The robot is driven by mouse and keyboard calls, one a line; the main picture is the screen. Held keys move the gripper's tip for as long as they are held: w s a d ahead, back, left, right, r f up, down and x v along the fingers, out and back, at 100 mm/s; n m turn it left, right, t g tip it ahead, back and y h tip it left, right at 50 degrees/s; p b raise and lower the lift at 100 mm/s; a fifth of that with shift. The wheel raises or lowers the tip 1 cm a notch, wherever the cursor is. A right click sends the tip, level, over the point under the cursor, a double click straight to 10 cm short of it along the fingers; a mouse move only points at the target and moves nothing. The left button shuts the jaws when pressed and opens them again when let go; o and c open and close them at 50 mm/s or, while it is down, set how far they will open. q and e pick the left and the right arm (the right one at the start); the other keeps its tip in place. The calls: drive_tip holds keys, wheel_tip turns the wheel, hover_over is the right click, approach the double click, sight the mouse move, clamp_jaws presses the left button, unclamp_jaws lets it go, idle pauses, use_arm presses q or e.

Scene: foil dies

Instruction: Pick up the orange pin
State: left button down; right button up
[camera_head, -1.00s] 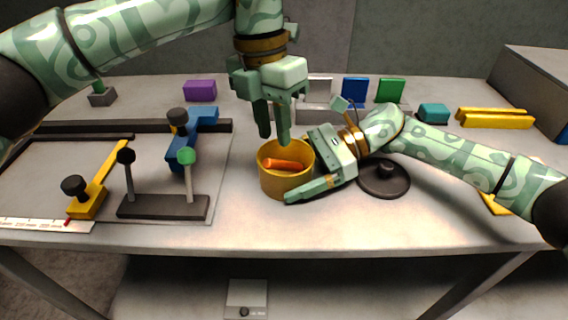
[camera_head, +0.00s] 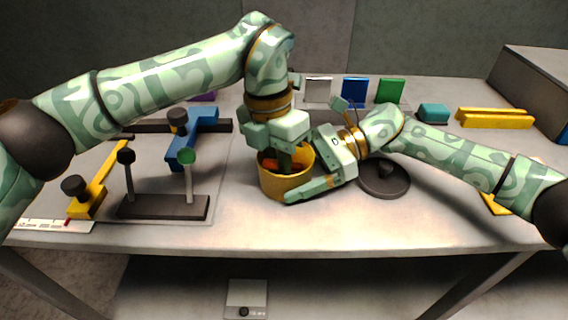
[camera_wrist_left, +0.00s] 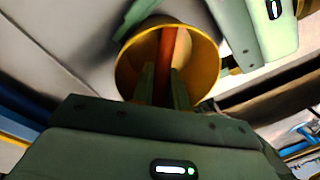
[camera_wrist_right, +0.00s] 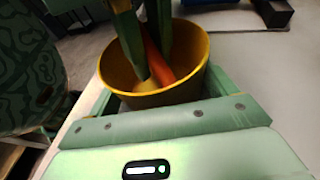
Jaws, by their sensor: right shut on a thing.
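The orange pin (camera_head: 270,164) leans inside a yellow cup (camera_head: 284,187) on the table. The pin also shows in the left wrist view (camera_wrist_left: 168,50) and the right wrist view (camera_wrist_right: 154,58). My left gripper (camera_head: 285,162) points down with its fingers inside the cup. In the left wrist view its fingers (camera_wrist_left: 162,84) are apart, one on each side of the pin; contact with the pin cannot be made out. My right gripper (camera_head: 304,170) is shut on the cup from the right, its fingers around the outer wall.
A dark round lid-like disc (camera_head: 384,180) lies right of the cup, under my right arm. A stand with two posts (camera_head: 163,207) and a blue clamp piece (camera_head: 190,140) are at left. Yellow bars (camera_head: 495,118) lie at far right. The table front is clear.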

use_arm(q)
wheel_tip(320, 180, up, 10)
drive_tip(key=shift+f, duration=0.15)
use_arm(e)
drive_tip(key=shift+r, duration=0.15)
wheel_tip(320, 180, up, 3)
drive_tip(key=shift+s+f+p, duration=0.15)
drive_tip(key=shift+p, duration=0.8)
drive_tip(key=shift+s+r, duration=0.15)
drive_tip(key=shift+r, duration=0.3)
use_arm(q)
drive_tip(key=r, duration=0.2)
drive_tip(key=s+r, duration=0.1)
drive_tip(key=r, duration=0.1)
use_arm(e)
drive_tip(key=shift+f, duration=0.1)
use_arm(q)
drive_tip(key=shift+w, duration=0.1)
use_arm(e)
drive_tip(key=o, duration=0.5)
drive_tip(key=shift+f, duration=0.1)
drive_tip(key=shift+o, duration=0.6)
